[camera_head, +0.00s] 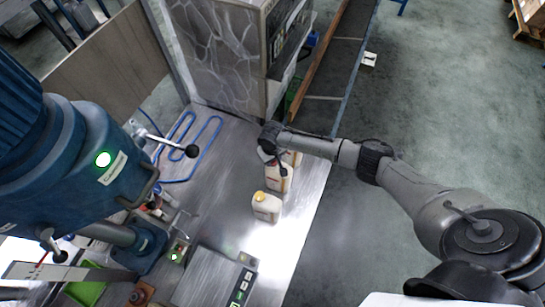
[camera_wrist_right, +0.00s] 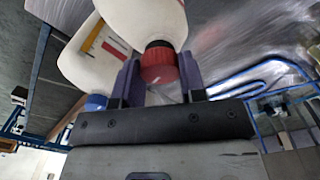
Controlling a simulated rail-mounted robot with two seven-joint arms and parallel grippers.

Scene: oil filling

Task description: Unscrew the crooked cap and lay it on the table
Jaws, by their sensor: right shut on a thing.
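My right gripper (camera_head: 272,158) reaches over the row of bottles from the right in the head view. In the right wrist view its two purple fingers (camera_wrist_right: 158,66) stand on either side of a red cap (camera_wrist_right: 160,75), shut on it. The cap sits at the mouth of a white bottle (camera_wrist_right: 145,18), with a dark ring between cap and bottle. I cannot tell whether the cap is crooked or how loose it is. In the head view the wrist hides the cap. My left gripper is not in view.
A bottle with a yellow cap (camera_head: 266,207) stands in front on the metal table (camera_head: 225,180). A labelled bottle (camera_head: 277,180) stands behind it. The wrist view shows a blue-capped bottle (camera_wrist_right: 95,103). Blue tubing (camera_head: 205,135) and a blue machine (camera_head: 70,160) are at left.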

